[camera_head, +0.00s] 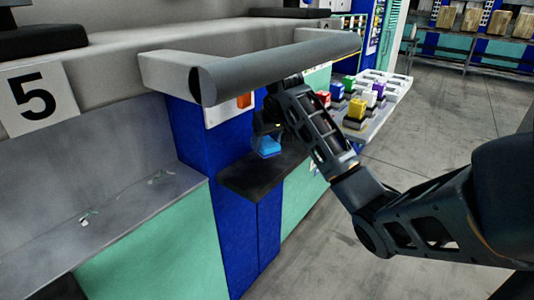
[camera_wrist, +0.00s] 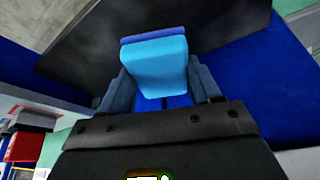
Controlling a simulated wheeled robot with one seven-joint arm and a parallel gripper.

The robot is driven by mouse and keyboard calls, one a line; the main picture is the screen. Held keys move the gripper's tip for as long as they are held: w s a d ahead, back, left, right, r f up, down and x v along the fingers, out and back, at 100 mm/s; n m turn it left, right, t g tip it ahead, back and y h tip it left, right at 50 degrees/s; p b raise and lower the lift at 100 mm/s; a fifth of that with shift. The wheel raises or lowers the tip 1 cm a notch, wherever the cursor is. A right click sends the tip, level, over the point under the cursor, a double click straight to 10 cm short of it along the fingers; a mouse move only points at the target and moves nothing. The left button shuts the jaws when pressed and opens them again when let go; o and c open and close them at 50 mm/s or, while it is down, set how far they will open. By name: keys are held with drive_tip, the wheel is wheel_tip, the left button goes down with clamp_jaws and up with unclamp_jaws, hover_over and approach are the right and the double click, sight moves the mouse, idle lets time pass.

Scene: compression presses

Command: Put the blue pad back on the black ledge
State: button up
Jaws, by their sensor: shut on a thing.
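The blue pad (camera_wrist: 158,66) is between the fingers of my gripper in the wrist view, and my gripper (camera_wrist: 160,88) is shut on it. In the head view the blue pad (camera_head: 267,146) shows just above the black ledge (camera_head: 250,182), near its back part. My gripper (camera_head: 268,128) is above the pad, partly hidden by my own arm. The ledge juts out from a blue cabinet front. In the wrist view the dark ledge (camera_wrist: 90,50) fills the area behind the pad. I cannot tell whether the pad touches the ledge.
A thick grey bar (camera_head: 275,70) crosses above the ledge. A grey tray (camera_head: 386,100) with several coloured blocks is to the right of my gripper. A press bed (camera_head: 120,215) marked 5 lies at left. Open floor (camera_head: 440,130) is at right.

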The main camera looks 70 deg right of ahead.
drive_tip(key=shift+f, duration=1.95)
drive_tip(key=shift+f, duration=0.15)
drive_tip(key=o, duration=0.9)
drive_tip(key=shift+o, duration=0.2)
drive_tip(key=p+v, duration=0.3)
drive_tip(key=v, duration=0.9)
drive_tip(key=shift+r, duration=0.25)
drive_tip(key=shift+w+f, duration=0.1)
drive_tip(key=shift+w, duration=0.05)
